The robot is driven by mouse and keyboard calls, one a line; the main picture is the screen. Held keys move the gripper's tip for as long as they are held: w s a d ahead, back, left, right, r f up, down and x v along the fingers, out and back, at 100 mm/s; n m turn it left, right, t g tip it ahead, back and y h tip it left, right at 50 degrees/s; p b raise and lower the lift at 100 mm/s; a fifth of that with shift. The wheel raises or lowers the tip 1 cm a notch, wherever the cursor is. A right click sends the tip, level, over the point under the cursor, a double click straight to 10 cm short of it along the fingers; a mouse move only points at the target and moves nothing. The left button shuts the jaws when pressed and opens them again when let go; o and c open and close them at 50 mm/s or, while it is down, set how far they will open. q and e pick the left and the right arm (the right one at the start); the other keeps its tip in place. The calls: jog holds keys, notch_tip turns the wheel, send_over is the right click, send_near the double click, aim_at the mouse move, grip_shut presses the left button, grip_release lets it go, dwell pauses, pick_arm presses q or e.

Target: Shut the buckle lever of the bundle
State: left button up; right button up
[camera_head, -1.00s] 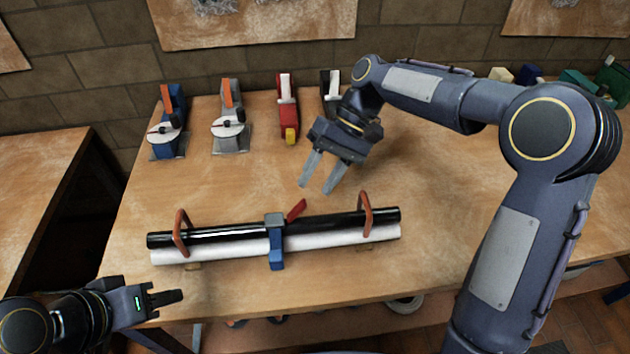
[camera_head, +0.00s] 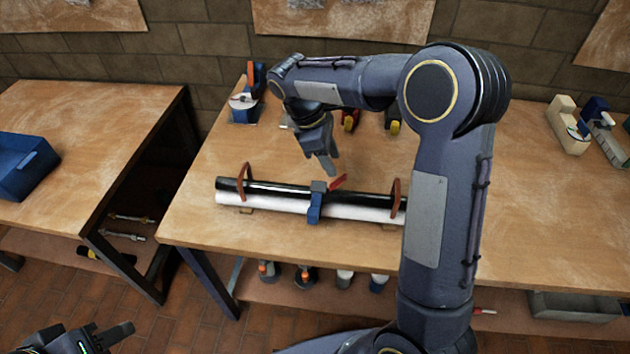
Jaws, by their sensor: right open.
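The bundle is a black tube (camera_head: 270,189) and a white tube (camera_head: 360,213) lying side by side on the bench, with an orange-brown hoop (camera_head: 246,182) near the left end and another (camera_head: 396,196) near the right. A grey and blue buckle (camera_head: 315,206) wraps its middle. The buckle's red lever (camera_head: 338,182) sticks up, slanting to the right. My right gripper (camera_head: 330,170) is open and points down just above and behind the lever. Whether it touches the lever is unclear. My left gripper (camera_head: 125,331) is low at the left, away from the bench; its jaw gap is not visible.
The wooden bench (camera_head: 215,215) is clear left of the bundle. Several clamp-like tools stand along its back, such as a blue one (camera_head: 245,105). My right arm covers the bundle's right end. A second table (camera_head: 75,140) with a blue bin (camera_head: 22,165) stands left across a gap.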

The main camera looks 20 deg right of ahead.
aim_at(341, 178)
jog(key=shift+d+f, duration=0.1)
jog(key=shift+f, duration=0.2)
jog(key=x, duration=0.7)
jog(key=shift+f, duration=0.1)
grip_shut()
